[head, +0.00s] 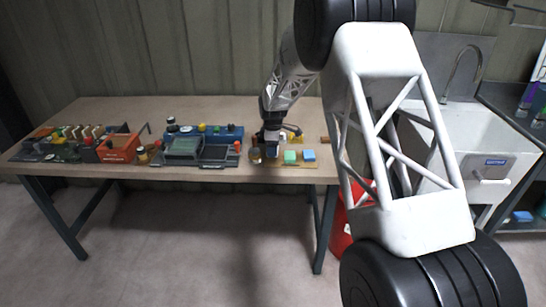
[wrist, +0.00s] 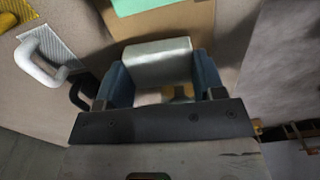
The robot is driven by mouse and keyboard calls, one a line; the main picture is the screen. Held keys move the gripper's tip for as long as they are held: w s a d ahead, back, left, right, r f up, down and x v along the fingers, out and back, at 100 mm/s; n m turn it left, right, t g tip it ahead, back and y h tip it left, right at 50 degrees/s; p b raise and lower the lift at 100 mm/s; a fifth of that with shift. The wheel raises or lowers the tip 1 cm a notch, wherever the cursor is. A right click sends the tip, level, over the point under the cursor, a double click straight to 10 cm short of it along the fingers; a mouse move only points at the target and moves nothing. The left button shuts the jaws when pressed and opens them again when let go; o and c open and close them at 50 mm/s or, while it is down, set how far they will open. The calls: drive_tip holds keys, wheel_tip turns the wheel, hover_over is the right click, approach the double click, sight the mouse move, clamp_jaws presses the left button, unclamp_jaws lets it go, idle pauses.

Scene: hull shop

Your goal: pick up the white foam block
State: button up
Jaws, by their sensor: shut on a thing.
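The white foam block (wrist: 157,60) is between the two blue fingers of my gripper (wrist: 160,80) in the wrist view. My gripper is shut on it, with a finger against each side. In the head view my gripper (head: 272,141) is low over the right part of the workbench, and the block is mostly hidden there. Whether the block touches the surface below cannot be told.
A green block (head: 290,156) and a blue block (head: 309,155) sit on a tan board just right of my gripper. A brown cylinder (head: 256,157) stands close on the left. Cluttered trays and an orange box (head: 118,149) fill the bench (head: 200,178) further left.

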drive_tip(key=shift+r, duration=2.3)
drive_tip(key=shift+d+r, duration=0.1)
